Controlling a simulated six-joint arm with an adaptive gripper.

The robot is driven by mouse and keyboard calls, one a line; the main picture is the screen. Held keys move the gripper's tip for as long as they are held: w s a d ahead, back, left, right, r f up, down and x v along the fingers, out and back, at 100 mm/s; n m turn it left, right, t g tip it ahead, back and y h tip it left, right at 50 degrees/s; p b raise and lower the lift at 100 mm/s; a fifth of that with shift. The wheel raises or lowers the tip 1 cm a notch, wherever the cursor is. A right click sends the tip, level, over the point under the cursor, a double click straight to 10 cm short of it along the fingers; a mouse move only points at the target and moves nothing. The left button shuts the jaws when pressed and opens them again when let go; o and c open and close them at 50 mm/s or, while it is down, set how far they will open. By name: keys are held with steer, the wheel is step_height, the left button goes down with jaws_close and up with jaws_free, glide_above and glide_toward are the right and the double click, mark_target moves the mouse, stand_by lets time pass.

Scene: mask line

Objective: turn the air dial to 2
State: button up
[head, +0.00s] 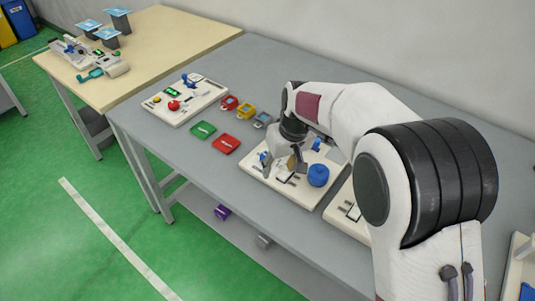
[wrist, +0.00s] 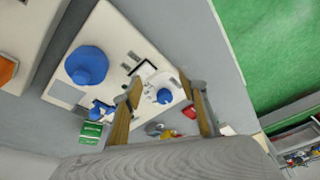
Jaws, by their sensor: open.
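A cream panel (head: 306,197) lies on the grey bench under my gripper (head: 284,164). It carries a large blue round knob (head: 318,175), which also shows in the wrist view (wrist: 87,65). In the wrist view a small blue round knob (wrist: 165,96) on the same panel (wrist: 113,26) appears between the two tan finger pads of my gripper (wrist: 160,88). The fingers are apart and hold nothing. I cannot tell whether they touch the panel. No number marks are readable, so I cannot tell which knob is the air dial or its setting.
Another cream panel (head: 178,118) with a red knob lies farther left. Green (head: 203,130) and red (head: 225,144) trays and small red, yellow and grey blocks lie between the panels. A further panel (head: 347,215) is partly behind my arm. A wooden table (head: 165,40) stands beyond.

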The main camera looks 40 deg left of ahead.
steer(key=w+a+r+n+t+y, duration=0.1)
steer(key=w+a+r, duration=0.2)
steer(key=a, duration=0.1)
steer(key=shift+w+a+r+n, duration=0.15)
steer(key=shift+a+r+n, duration=0.05)
steer(key=shift+a+n, duration=0.1)
steer(key=shift+f, duration=0.1)
steer(key=shift+x, duration=3.75)
steer(key=shift+a, duration=0.15)
steer(key=c, duration=1.1)
